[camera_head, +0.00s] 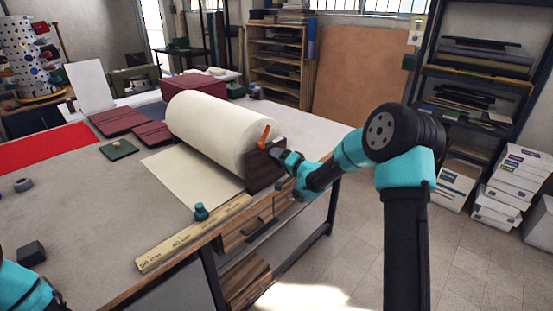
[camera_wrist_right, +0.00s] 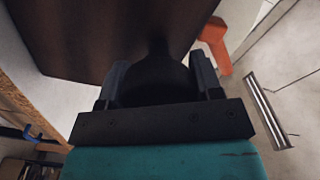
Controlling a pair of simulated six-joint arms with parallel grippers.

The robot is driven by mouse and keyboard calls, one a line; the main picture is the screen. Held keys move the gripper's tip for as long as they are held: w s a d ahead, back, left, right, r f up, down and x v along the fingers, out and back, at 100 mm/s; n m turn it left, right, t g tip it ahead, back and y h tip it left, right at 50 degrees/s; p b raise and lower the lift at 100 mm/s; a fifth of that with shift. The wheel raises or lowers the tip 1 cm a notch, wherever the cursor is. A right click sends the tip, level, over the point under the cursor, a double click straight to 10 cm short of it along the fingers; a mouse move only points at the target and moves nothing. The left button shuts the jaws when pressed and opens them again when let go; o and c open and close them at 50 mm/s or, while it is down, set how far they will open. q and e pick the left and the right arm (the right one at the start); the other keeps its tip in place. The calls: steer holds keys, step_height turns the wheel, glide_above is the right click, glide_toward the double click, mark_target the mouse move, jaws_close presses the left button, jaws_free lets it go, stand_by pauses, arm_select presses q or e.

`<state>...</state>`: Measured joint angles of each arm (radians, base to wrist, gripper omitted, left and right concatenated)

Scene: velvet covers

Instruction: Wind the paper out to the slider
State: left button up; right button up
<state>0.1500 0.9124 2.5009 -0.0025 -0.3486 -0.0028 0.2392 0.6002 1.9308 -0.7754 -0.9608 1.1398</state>
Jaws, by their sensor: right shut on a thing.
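The large cream paper roll (camera_head: 212,125) lies on the table. A flat sheet of paper (camera_head: 190,178) runs from it toward the ruler. My right gripper (camera_head: 284,160) is at this block. In the right wrist view its fingers are shut on a dark round knob (camera_wrist_right: 155,80); the orange lever (camera_wrist_right: 215,42) is beside them.
Dark red covers (camera_head: 118,121), a green square (camera_head: 118,149) and a red cloth (camera_head: 45,147) lie left of the roll. A dark block (camera_head: 30,254) lies at the lower left. Bare tabletop (camera_head: 95,215) is between them. Part of my left arm shows at the bottom-left corner.

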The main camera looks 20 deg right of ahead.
steer(key=o, duration=1.2)
steer(key=shift+o, duration=0.2)
steer(key=v, duration=1.7)
steer(key=shift+s, duration=0.2)
steer(key=shift+d, duration=0.1)
steer(key=s+a+f+n+g+h, duration=0.15)
steer(key=a+f, duration=0.25)
steer(key=f, duration=0.4)
steer(key=s+a+f+g, duration=0.2)
steer(key=a+f+g, duration=0.1)
steer(key=f, duration=0.5)
steer(key=s+a+f+g+h, duration=0.1)
steer(key=s+a+f+g, duration=0.2)
steer(key=f, duration=0.5)
steer(key=s+a+f+n+g, duration=0.2)
steer(key=s+a+f+g, duration=0.2)
steer(key=s, duration=0.4)
steer(key=s+a+f+n+g, duration=0.2)
steer(key=s+a+f+g, duration=0.2)
steer(key=s+a+f, duration=0.2)
steer(key=shift+s+f, duration=0.75)
steer(key=shift+s, duration=0.25)
steer(key=shift+h, duration=0.35)
